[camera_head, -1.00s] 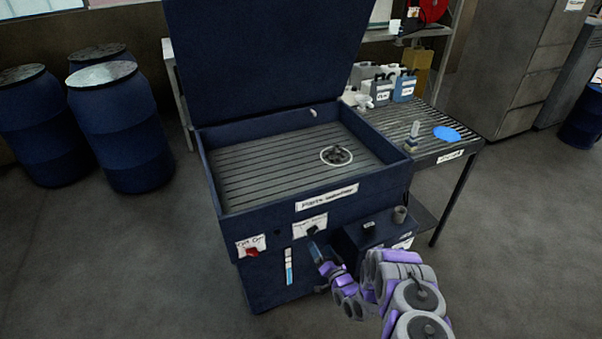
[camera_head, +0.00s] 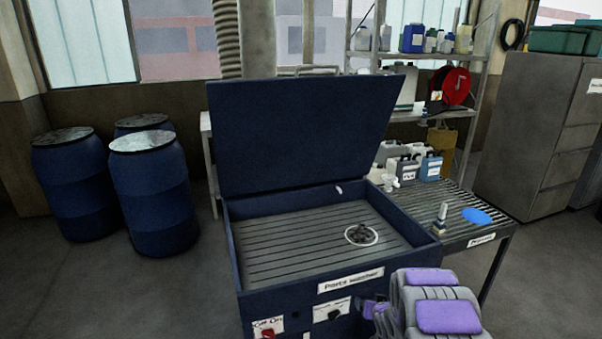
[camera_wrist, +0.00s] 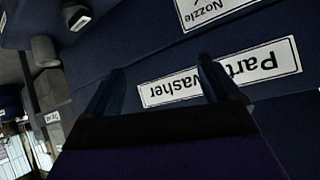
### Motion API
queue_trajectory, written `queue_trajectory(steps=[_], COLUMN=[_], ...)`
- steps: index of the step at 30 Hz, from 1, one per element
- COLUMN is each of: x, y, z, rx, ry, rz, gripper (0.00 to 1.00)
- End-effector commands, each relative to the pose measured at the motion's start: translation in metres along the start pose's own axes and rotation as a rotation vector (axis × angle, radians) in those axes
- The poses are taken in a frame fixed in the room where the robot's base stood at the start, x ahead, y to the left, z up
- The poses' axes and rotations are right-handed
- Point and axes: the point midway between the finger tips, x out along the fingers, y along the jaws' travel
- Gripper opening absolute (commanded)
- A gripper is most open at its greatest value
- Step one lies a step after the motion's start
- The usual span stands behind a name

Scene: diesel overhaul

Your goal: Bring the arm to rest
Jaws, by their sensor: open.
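My arm (camera_head: 432,305), grey with purple pads, is bent in the lower right of the head view, in front of the parts washer. My gripper (camera_wrist: 160,82) shows in the wrist view with its two dark fingers spread apart and nothing between them. It faces the washer's dark blue front, where the "Parts washer" label (camera_wrist: 265,64) appears upside down behind the fingers. In the head view the fingers cannot be made out clearly. The parts washer (camera_head: 262,280) stands with its lid (camera_head: 300,130) raised and a round, dark part (camera_head: 361,235) in its basin.
A slatted drain table (camera_head: 460,211) with a blue disc (camera_head: 477,216) and jugs (camera_head: 430,167) adjoins the washer on the right. Blue drums (camera_head: 152,200) stand at the left. Grey cabinets (camera_head: 535,130) stand at the back right. Floor at the left front is clear.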

Motion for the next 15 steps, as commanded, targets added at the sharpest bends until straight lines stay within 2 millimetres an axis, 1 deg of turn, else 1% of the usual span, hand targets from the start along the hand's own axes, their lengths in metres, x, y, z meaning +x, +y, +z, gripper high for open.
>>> queue_trajectory(steps=[1,4,5,11,12,14,15], x=[-0.014,-0.041,-0.049,-0.114,-0.128,-0.149,-0.164], y=[0.000,0.004,0.004,0.004,0.003,0.001,-0.001], z=[-0.013,-0.025,-0.027,-0.039,-0.042,-0.042,-0.041], rx=[-0.014,-0.034,-0.038,-0.061,-0.064,-0.066,-0.067], ry=[-0.017,-0.076,-0.093,-0.220,-0.243,-0.282,-0.310], rz=[0.025,0.079,0.093,0.181,0.195,0.215,0.227], gripper=[0.89,0.89,0.89,0.89,0.89,0.89,0.89])
